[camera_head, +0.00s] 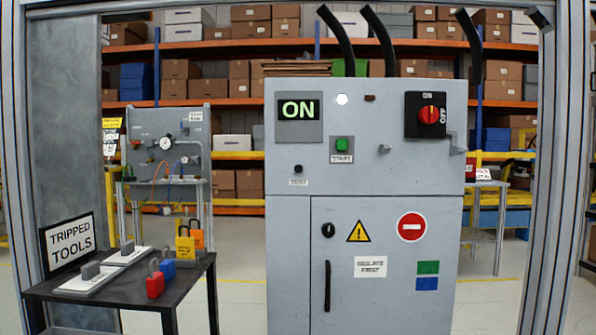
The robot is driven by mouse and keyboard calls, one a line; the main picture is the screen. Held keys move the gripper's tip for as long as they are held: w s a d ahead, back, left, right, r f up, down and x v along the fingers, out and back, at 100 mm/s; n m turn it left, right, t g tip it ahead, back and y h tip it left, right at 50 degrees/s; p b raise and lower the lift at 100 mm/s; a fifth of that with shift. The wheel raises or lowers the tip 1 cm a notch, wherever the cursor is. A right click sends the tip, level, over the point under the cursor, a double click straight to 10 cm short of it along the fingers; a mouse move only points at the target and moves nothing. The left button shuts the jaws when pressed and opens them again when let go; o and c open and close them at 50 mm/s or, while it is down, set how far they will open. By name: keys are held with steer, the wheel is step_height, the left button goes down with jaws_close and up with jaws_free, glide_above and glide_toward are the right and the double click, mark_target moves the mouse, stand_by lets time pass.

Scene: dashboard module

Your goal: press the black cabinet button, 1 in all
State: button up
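The grey cabinet (420,178) stands upright in the middle of the view, facing me. A small round black button (297,169) is on the left of its upper front, above a small label (298,183) that is too blurred to read surely. Nothing covers the button. A lit display (298,110) above it reads ON in green. A green START button (342,144) is to its upper right. A red and black rotary switch (431,115) is at the upper right, with ON above it and OFF at its side. My gripper is not in view.
A dark table (190,285) at the lower left holds padlocks, tags and a TRIPPED TOOLS sign (68,243). A gauge panel (150,130) stands behind it. Grey frame posts (556,170) bound the view. The cabinet's lower door has a black handle (327,286).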

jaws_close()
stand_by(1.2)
